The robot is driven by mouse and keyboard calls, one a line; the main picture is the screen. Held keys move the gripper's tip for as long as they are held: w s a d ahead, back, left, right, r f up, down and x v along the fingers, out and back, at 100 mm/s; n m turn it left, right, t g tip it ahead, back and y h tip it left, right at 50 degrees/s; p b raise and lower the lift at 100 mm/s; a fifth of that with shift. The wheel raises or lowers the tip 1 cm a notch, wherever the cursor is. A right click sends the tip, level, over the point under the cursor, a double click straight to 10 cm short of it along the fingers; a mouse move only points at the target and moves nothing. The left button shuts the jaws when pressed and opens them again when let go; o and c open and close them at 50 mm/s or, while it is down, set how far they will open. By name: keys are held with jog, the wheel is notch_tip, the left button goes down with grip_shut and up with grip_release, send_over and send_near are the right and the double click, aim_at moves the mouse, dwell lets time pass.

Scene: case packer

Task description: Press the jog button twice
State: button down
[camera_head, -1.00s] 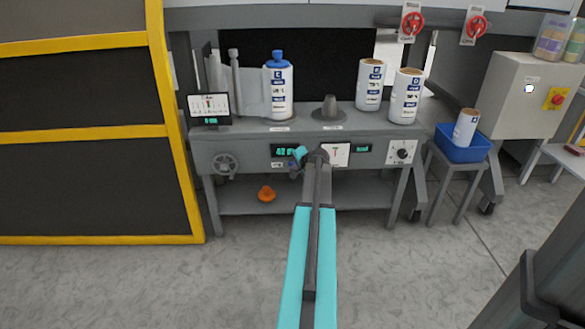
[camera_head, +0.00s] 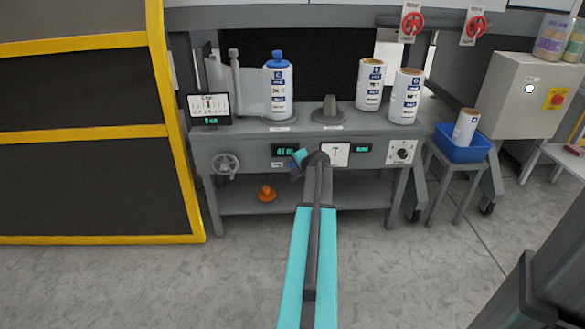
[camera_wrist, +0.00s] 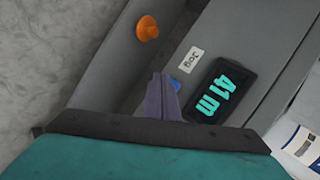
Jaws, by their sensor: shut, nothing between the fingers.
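The blue jog button (camera_wrist: 175,85) shows in the wrist view as a small blue patch beside my fingertips, partly hidden by them. A white label reading "Jog" (camera_wrist: 187,60) is next to it. A dark display (camera_wrist: 214,92) reads "41 m" in teal; it also shows on the machine front in the head view (camera_head: 285,150). My gripper (camera_wrist: 160,78) is shut and empty, its tips at the button's edge; I cannot tell whether they touch it. In the head view my gripper (camera_head: 296,170) is at the panel, just below the display, and hides the button.
A handwheel (camera_head: 226,165) is left of the display and a rotary knob (camera_head: 402,152) is to the right. Labelled rolls (camera_head: 406,96) stand on the machine top. A blue bin (camera_head: 462,146) stands at right.

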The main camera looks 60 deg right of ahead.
jog(key=shift+s+a, duration=0.1)
jog(key=shift+s+a, duration=0.7)
jog(key=shift+a, duration=0.3)
jog(key=shift+s+a, duration=0.65)
jog(key=shift+a, duration=0.3)
dwell(1.6)
